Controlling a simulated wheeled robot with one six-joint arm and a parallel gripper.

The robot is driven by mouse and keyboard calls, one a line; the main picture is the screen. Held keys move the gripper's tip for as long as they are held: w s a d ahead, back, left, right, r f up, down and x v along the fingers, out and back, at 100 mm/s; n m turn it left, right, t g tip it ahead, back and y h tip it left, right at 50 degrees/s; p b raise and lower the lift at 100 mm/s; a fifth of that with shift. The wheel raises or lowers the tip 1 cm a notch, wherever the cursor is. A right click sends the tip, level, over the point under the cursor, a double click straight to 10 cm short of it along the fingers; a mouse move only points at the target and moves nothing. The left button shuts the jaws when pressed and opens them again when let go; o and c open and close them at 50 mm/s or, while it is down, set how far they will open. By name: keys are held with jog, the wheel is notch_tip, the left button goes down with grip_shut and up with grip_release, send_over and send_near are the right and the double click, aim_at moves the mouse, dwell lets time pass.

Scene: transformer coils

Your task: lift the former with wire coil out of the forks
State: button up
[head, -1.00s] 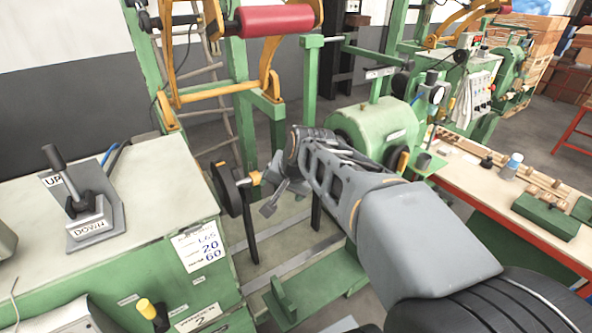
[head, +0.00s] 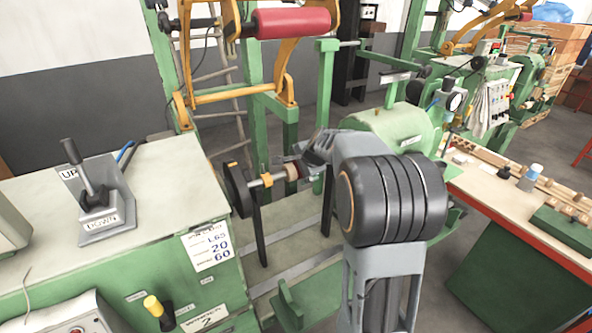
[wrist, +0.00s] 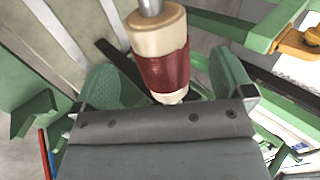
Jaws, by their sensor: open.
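The former with wire coil is a cream cylinder wound in dark red (wrist: 160,65), on a metal shaft, in the wrist view. In the head view its cream end (head: 292,172) shows on the shaft; the rest is hidden by my gripper (head: 304,162). Two black upright forks (head: 259,235) stand below the shaft, one left of the former and one right of it. In the wrist view my gripper (wrist: 170,72) is open, its green-grey fingers on either side of the coil. Gaps show between fingers and coil.
A black wheel (head: 237,190) sits at the shaft's left end, beside the green cabinet (head: 150,235). A green rounded machine housing (head: 395,125) stands behind my arm. A red roller (head: 292,23) hangs above. A workbench (head: 490,185) is at the right.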

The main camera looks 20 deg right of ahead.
aim_at(296, 170)
jog(key=shift+p+x, duration=0.6)
jog(key=shift+x, duration=2.05)
jog(key=shift+d, duration=0.1)
jog(key=c, duration=1.4)
jog(key=shift+r, duration=0.1)
jog(key=shift+c, duration=0.2)
